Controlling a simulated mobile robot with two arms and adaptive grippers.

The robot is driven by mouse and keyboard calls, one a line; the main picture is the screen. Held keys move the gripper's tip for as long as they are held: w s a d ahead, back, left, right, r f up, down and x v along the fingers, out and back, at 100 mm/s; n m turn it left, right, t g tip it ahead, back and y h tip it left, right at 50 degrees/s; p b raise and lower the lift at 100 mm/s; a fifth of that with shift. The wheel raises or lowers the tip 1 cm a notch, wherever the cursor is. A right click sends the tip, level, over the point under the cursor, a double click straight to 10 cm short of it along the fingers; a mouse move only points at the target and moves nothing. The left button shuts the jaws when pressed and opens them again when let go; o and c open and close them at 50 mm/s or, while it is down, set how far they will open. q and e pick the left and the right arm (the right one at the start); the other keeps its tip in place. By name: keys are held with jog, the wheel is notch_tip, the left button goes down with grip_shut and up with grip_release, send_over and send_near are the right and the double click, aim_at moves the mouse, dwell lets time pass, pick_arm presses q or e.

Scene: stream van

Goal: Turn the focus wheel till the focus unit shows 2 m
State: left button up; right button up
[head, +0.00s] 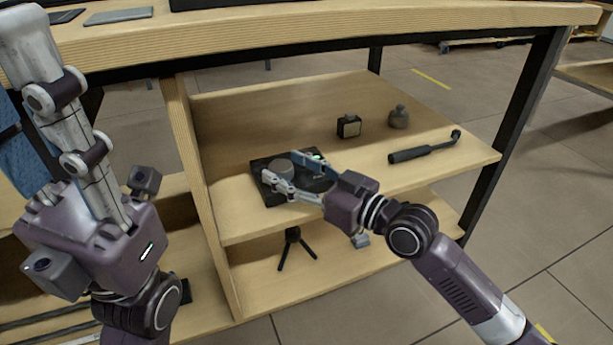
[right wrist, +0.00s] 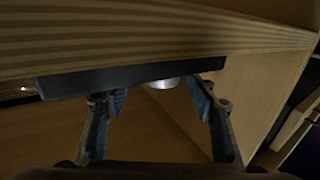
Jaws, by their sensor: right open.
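The focus unit (head: 263,190) is a flat black box on the upper shelf under the table. Its round grey focus wheel (head: 281,167) stands on top; in the right wrist view the wheel (right wrist: 163,84) is a pale disc against the unit's dark edge (right wrist: 130,78). A small green-lit display (head: 316,156) shows partly behind a finger; its reading cannot be made out. My right gripper (head: 283,168) is open, its fingers to either side of the wheel with no clear contact. My left gripper (head: 32,50) points upward, close to the camera at the left, away from the unit.
The tabletop (head: 300,35) hangs above the shelf. A small tripod (head: 293,245) stands on the lower shelf.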

jog(key=v, duration=1.1)
jog(key=shift+s+d, duration=0.15)
jog(key=shift+d, duration=0.05)
